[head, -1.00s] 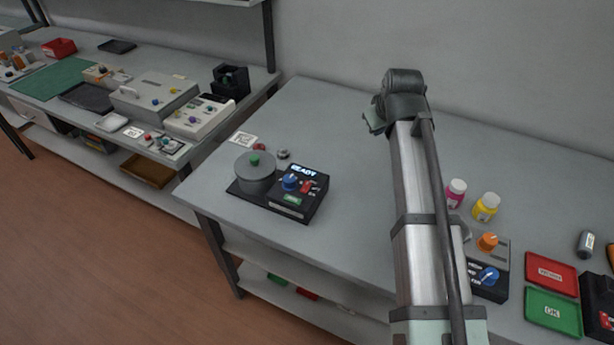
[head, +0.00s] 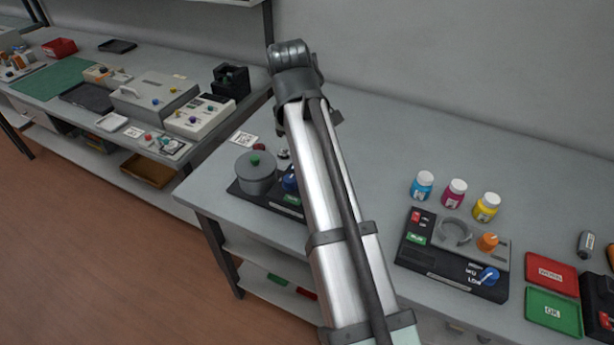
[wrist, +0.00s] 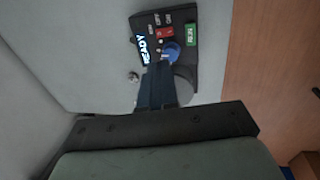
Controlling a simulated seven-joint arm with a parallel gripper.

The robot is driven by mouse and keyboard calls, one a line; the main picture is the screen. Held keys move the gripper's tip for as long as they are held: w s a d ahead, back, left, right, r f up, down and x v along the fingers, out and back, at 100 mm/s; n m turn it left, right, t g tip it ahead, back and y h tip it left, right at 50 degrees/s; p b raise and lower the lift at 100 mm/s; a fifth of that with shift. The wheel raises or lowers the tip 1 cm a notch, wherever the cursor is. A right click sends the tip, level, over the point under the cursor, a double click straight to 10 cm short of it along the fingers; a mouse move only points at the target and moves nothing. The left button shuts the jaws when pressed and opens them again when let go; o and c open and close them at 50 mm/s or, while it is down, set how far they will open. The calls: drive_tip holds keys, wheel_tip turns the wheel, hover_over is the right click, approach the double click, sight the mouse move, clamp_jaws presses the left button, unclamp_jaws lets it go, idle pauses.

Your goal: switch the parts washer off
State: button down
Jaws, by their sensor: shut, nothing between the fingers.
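A black machine with a round grey drum (head: 255,180), which I take for the parts washer, stands at the left end of the near bench. In the head view my arm hides much of its panel, though the blue knob (head: 290,182) partly shows. In the wrist view its panel shows a lit READY display (wrist: 141,48), a red switch (wrist: 166,32), the blue knob (wrist: 171,50) and a green label (wrist: 191,36). My gripper (wrist: 160,66) is shut and empty, its tips by the blue knob; contact cannot be told. The fingers partly hide the drum.
To the right stand another machine (head: 430,263) with an orange knob and a blue knob, small bottles (head: 454,193), a red tray (head: 551,272) and a green tray (head: 552,312). A small metal part (wrist: 133,77) lies beside the drum machine. The bench's back middle is clear.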

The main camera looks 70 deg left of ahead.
drive_tip(key=f, duration=0.4)
drive_tip(key=w+a+f, duration=0.1)
drive_tip(key=f, duration=0.4)
drive_tip(key=w+a+f, duration=0.1)
drive_tip(key=f, duration=0.3)
drive_tip(key=shift+f, duration=0.35)
